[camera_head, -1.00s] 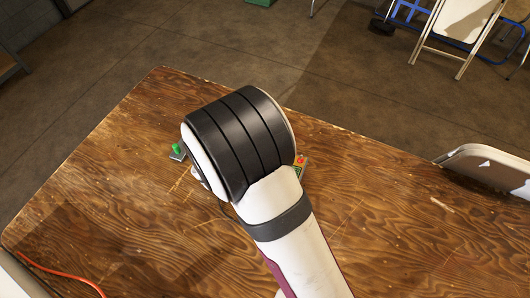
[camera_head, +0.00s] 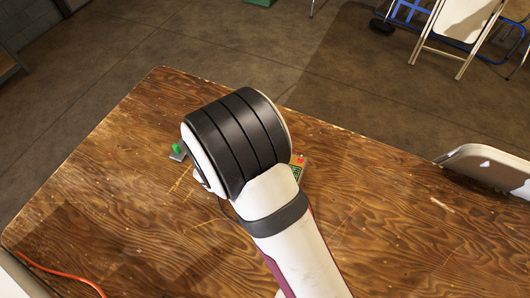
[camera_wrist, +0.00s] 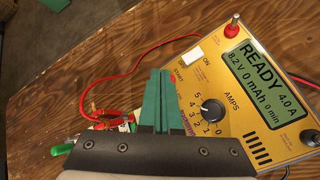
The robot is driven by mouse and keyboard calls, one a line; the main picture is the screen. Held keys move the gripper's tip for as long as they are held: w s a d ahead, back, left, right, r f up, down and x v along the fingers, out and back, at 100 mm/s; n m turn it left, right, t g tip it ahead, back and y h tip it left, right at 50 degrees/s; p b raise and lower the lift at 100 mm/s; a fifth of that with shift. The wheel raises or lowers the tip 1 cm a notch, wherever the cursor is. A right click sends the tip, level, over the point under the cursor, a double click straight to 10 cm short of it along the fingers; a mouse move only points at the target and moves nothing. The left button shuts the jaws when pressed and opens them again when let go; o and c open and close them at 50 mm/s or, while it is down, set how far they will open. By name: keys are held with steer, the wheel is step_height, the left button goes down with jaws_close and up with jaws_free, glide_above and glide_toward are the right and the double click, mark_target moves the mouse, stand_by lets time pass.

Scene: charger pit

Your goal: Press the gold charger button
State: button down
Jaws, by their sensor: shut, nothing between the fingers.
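The gold charger (camera_wrist: 216,72) fills the right of the wrist view, with a lit READY display, a black AMPS knob (camera_wrist: 211,110) and a white ON/OFF switch (camera_wrist: 193,57). Whether the tips touch the panel is unclear. In the head view my arm hides most of the charger (camera_head: 299,168) and the whole gripper.
A red cable (camera_wrist: 125,68) runs from the charger's red terminal (camera_wrist: 232,30) to the left. Red and white parts and a green-handled thing (camera_wrist: 62,149) lie left of my fingers. The wooden table (camera_head: 110,190) is largely clear. A folding chair (camera_head: 490,168) stands past its right edge.

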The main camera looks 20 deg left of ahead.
steer(key=shift+f, duration=0.35)
stand_by(0.4)
steer(key=shift+r, duration=0.75)
steer(key=r, duration=0.2)
steer(key=a+r, duration=0.1)
steer(key=r, duration=0.2)
stand_by(0.3)
stand_by(0.6)
